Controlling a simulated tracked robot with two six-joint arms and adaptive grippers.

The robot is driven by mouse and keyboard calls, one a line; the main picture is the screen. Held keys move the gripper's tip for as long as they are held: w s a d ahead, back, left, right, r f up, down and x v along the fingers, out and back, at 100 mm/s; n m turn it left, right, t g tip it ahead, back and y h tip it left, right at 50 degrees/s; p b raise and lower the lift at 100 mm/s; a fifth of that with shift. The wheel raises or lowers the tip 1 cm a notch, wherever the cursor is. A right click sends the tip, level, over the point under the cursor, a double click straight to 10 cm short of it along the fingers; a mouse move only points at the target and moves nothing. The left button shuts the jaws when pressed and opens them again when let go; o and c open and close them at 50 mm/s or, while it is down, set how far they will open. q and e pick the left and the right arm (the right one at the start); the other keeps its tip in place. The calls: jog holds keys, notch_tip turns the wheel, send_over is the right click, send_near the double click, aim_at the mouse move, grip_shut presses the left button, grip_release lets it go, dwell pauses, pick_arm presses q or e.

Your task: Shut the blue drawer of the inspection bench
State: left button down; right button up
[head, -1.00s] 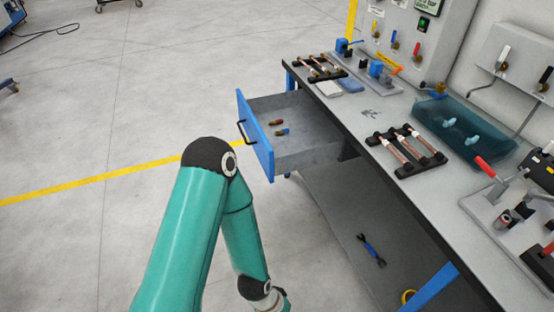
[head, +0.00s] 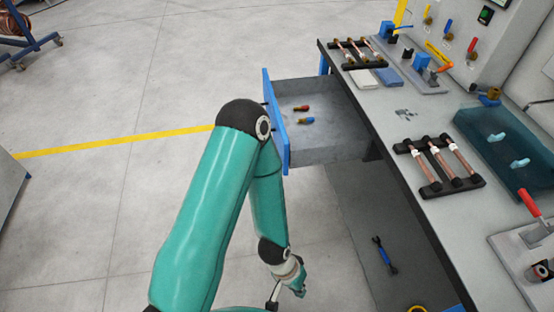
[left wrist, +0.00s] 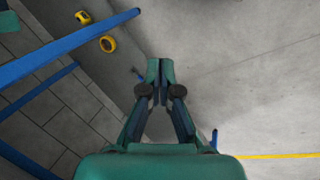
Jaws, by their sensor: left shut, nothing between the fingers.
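The blue drawer (head: 277,123) of the inspection bench (head: 420,150) stands pulled out, its grey tray showing. My left arm's elbow overlaps the lower left part of its blue front in the head view; whether they touch, I cannot tell. My left gripper (head: 299,287) hangs low in front of the bench, below and apart from the drawer in the picture. In the left wrist view the left gripper (left wrist: 160,75) has its fingers together with nothing between them. The drawer does not clearly show there. My right gripper is not in view.
Tube racks (head: 440,163) and a teal tray (head: 507,150) stand on the bench top. A wrench (head: 384,255) lies on the lower shelf. Blue bench legs (left wrist: 60,50) show in the wrist view. Open floor lies left.

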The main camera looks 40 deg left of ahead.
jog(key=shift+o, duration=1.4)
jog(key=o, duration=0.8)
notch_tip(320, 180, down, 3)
jog(key=b, duration=0.2)
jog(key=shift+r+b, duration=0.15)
jog(key=shift+b, duration=0.15)
pick_arm(q)
jog(key=w+a+f+n+t+y+b, duration=0.25)
jog(key=w+a+n+t, duration=0.75)
jog(key=w+a, duration=0.75)
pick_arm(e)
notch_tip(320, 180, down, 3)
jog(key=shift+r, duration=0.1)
pick_arm(q)
jog(key=a+r+n+t+y+b, duration=0.2)
jog(key=a+r+n+t, duration=0.15)
jog(key=a, duration=0.65)
jog(key=n+t, duration=0.3)
jog(key=t, duration=0.1)
send_near(281, 153)
jog(key=w+a, duration=0.3)
jog(key=shift+w+d+f+y+p, duration=0.1)
jog(key=shift+w+d+y+p, duration=0.25)
jog(key=shift+w+d+p, duration=0.6)
jog(key=shift+w+d+n, duration=0.25)
jog(key=shift+w+d, duration=0.2)
jog(key=shift+w, duration=0.25)
jog(key=shift+f, duration=0.1)
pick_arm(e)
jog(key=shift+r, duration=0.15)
